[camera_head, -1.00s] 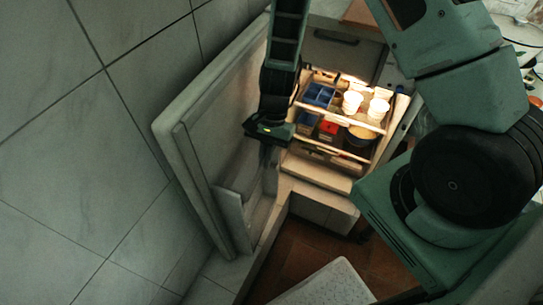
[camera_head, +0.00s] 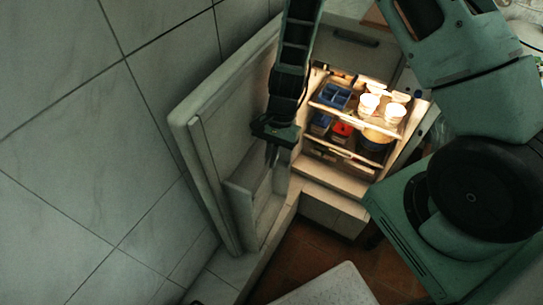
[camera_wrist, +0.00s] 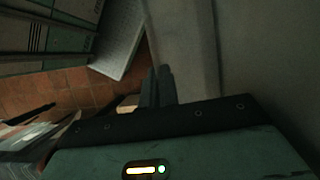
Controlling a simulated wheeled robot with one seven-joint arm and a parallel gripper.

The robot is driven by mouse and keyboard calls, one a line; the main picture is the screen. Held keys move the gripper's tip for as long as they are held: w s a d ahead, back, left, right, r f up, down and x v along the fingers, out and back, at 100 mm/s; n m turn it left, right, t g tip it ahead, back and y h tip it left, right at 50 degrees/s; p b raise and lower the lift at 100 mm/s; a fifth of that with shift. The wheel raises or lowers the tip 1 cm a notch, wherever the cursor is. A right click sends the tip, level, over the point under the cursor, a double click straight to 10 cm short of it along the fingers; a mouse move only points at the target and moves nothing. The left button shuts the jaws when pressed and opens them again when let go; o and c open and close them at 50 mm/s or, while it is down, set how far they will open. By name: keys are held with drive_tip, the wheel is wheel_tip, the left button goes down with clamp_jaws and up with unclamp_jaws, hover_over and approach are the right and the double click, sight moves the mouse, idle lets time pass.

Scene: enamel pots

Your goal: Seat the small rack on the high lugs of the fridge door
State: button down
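The fridge door (camera_head: 222,128) stands open at the left of the fridge in the head view. A pale rack or bin (camera_head: 240,212) sits low on its inner face; I cannot tell whether it is the small rack. The high lugs cannot be made out. My gripper (camera_head: 271,157) points down beside the door's inner face, above the rear part of that bin. In the wrist view, the two dark fingers of my gripper (camera_wrist: 157,86) lie close together, with nothing visible between them.
The lit fridge interior has a shelf with white cups (camera_head: 369,105), blue containers (camera_head: 334,95) and a red container (camera_head: 342,129). A pale slab (camera_head: 325,287) is at the lower middle, on the brown tiled floor (camera_head: 308,246). A tiled wall borders the door on the left.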

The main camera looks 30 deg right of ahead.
drive_tip(key=c, duration=1.6)
unclamp_jaws()
drive_tip(key=shift+v, duration=8.7)
